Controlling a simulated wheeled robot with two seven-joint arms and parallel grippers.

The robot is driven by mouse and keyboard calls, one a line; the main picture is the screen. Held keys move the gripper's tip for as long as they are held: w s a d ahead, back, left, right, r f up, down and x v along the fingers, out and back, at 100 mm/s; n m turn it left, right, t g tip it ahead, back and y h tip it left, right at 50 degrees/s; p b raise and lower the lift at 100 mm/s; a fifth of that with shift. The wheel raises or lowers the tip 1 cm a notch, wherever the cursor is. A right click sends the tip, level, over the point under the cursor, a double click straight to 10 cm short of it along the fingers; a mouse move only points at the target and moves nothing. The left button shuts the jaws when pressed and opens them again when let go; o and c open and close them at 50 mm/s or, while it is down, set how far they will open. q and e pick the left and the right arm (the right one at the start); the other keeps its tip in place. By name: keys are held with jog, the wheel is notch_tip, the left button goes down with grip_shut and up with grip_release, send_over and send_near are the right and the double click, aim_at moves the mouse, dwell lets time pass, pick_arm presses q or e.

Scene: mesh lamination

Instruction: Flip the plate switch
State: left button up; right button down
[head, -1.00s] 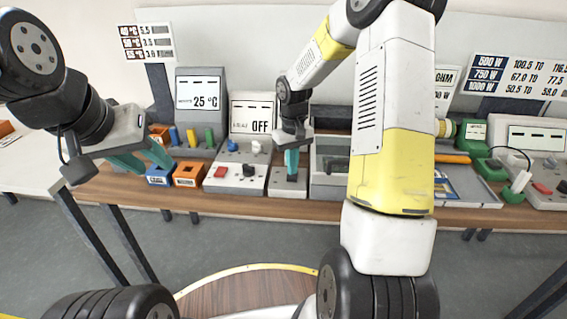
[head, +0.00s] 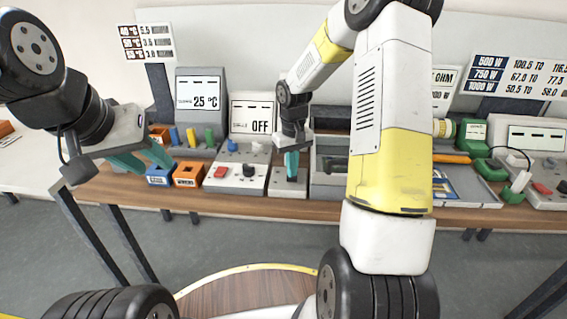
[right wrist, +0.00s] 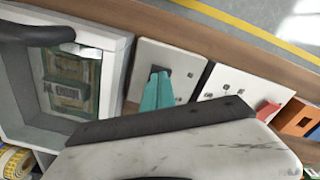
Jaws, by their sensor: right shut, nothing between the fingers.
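The plate switch is a small grey box with a light top plate (head: 279,188) between the panel marked OFF and a grey open box. In the right wrist view its plate (right wrist: 184,57) carries a dark switch part, partly covered by teal fingertips. My right gripper (head: 291,176) is shut and empty, pointing down at this plate; it also shows in the right wrist view (right wrist: 158,78). Its tips are at or just above the switch; I cannot tell whether they touch. My left gripper (head: 150,164) is open and empty, above the left part of the bench.
The OFF panel (head: 221,181) with a red switch and black knob stands left of the plate. The grey box (head: 326,186) stands close on the right, partly hidden by my right arm.

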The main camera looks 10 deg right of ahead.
jog(key=shift+f, duration=0.45)
jog(key=shift+r, duration=3.45)
